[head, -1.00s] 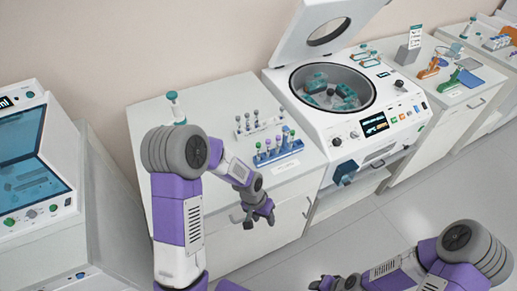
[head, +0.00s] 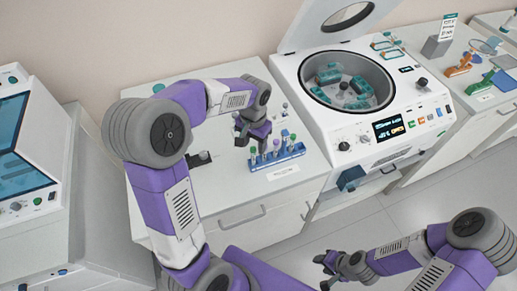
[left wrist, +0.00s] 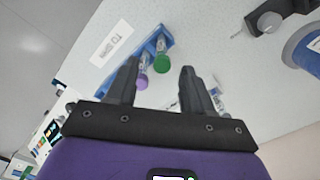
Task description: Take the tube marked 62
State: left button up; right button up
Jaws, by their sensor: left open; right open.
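A blue rack (head: 279,161) on the white counter holds several upright capped tubes. The left wrist view shows the rack (left wrist: 168,40), a purple-capped tube (left wrist: 142,82) and a green-capped tube (left wrist: 161,63). No marking 62 can be read. My left gripper (head: 252,138) is open and empty, above the rack's left part. In the left wrist view the two caps appear between its fingers (left wrist: 158,82), not gripped. My arm hides part of the area behind. My right gripper (head: 328,265) is open and empty over the floor.
An open centrifuge (head: 345,85) stands right of the rack, its lid raised. A dark fixture (head: 199,158) stands on the counter left of the rack. A white label (head: 283,173) lies before the rack. Another machine (head: 25,170) stands at far left.

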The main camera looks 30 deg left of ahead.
aim_at(253, 154)
pick_arm(q)
notch_tip(253, 154, down, 6)
jog(key=shift+a+f+b, duration=0.1)
jog(key=shift+f+b, duration=0.15)
jog(key=shift+b, duration=0.25)
jog(key=shift+s, duration=0.1)
jog(key=c, duration=0.9)
